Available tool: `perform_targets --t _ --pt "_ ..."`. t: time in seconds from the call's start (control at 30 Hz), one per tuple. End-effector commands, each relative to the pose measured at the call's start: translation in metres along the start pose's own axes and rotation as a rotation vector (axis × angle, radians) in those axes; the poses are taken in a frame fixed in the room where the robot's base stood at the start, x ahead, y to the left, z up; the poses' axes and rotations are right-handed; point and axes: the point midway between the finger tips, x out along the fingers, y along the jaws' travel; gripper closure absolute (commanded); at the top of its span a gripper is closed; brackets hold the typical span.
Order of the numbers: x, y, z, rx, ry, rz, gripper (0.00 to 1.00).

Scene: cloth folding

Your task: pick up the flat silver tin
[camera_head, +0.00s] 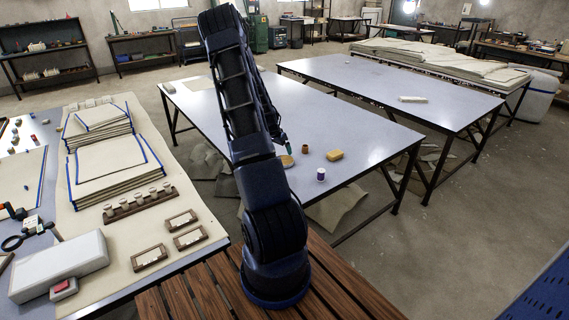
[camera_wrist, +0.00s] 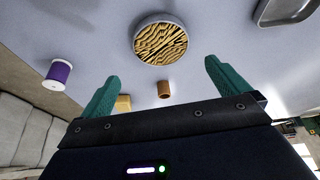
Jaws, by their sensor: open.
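My gripper (camera_wrist: 160,72) is open, its two teal fingers apart with nothing between the tips. In the wrist view a shallow silver-grey metal container (camera_wrist: 288,12) with rounded corners is cut off by the top right edge, beyond and right of the fingers. It looks like the flat silver tin; I do not make it out in the head view. A round silver-rimmed tin (camera_wrist: 160,44) with a wavy gold-and-dark top lies ahead of the gap between the fingers. It shows in the head view (camera_head: 287,160) close below my gripper (camera_head: 284,143).
A purple spool (camera_head: 321,174), a small brown cylinder (camera_head: 305,149) and a yellow block (camera_head: 335,155) stand near the round tin on the grey-blue table (camera_head: 360,130). The table's far part is mostly clear. A cloth-stacked table (camera_head: 190,255) stands at the left.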

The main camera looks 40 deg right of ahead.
Motion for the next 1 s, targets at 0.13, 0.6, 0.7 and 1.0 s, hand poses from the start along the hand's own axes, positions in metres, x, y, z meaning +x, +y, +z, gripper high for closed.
perform_targets --t 0.13,0.6,0.7,1.0 --pt "0.019 0.001 0.001 -0.001 -0.003 0.002 0.0" --pt "0.061 0.0 0.001 0.0 -0.002 0.001 0.0" --pt "0.074 -0.001 0.001 -0.001 -0.003 0.001 0.0" --pt "0.101 -0.002 0.001 -0.001 -0.001 -0.001 0.0"
